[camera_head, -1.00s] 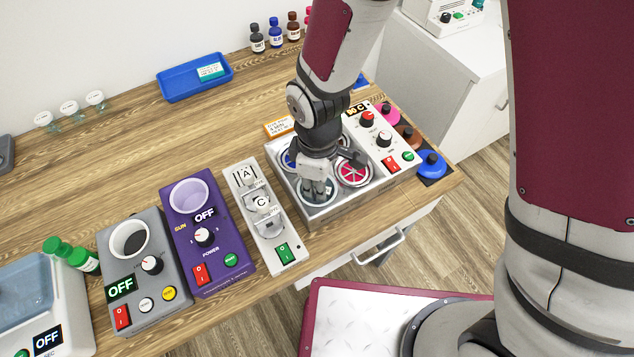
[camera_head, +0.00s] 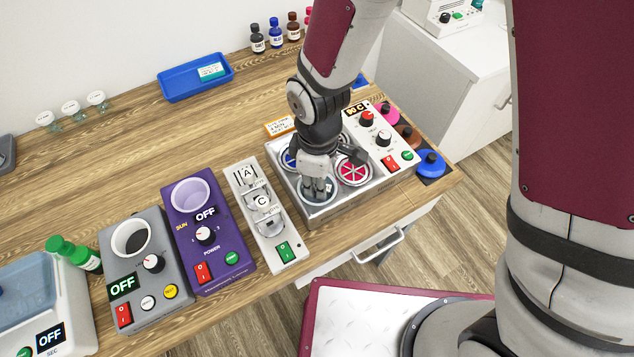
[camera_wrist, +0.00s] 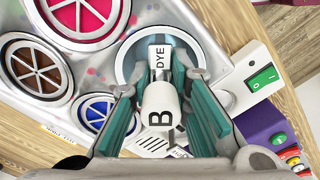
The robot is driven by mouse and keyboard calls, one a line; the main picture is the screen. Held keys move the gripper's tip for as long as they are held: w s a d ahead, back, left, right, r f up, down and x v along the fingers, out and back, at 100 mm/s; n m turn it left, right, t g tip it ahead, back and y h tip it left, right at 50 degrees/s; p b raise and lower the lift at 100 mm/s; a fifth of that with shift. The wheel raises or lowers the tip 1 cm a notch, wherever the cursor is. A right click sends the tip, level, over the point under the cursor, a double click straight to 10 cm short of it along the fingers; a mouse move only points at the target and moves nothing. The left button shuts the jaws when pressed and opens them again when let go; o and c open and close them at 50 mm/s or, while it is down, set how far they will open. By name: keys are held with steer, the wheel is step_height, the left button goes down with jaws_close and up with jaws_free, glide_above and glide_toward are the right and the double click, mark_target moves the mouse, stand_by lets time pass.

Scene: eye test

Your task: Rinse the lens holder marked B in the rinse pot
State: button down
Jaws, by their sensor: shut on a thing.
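The lens holder marked B (camera_wrist: 156,122) is a white tag with a black B, between the teal-padded fingers of my gripper (camera_wrist: 162,82). My gripper (camera_head: 319,188) is shut on it. In the head view this pot (camera_head: 304,198) is at the near left of the metal bath, under my fingers. How deep the holder sits in it is hidden.
The bath (camera_head: 354,206) also holds pink-red (camera_wrist: 82,18), brown (camera_wrist: 36,66) and blue (camera_wrist: 95,108) dye pots close by. A white rack (camera_head: 272,237) with holders A (camera_head: 247,174) and C (camera_head: 262,201) stands left of the bath. Purple (camera_head: 226,262) and grey (camera_head: 166,285) units stand further left.

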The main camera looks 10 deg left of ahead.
steer(key=shift+r+p, duration=1.4)
steer(key=shift+r, duration=1.9)
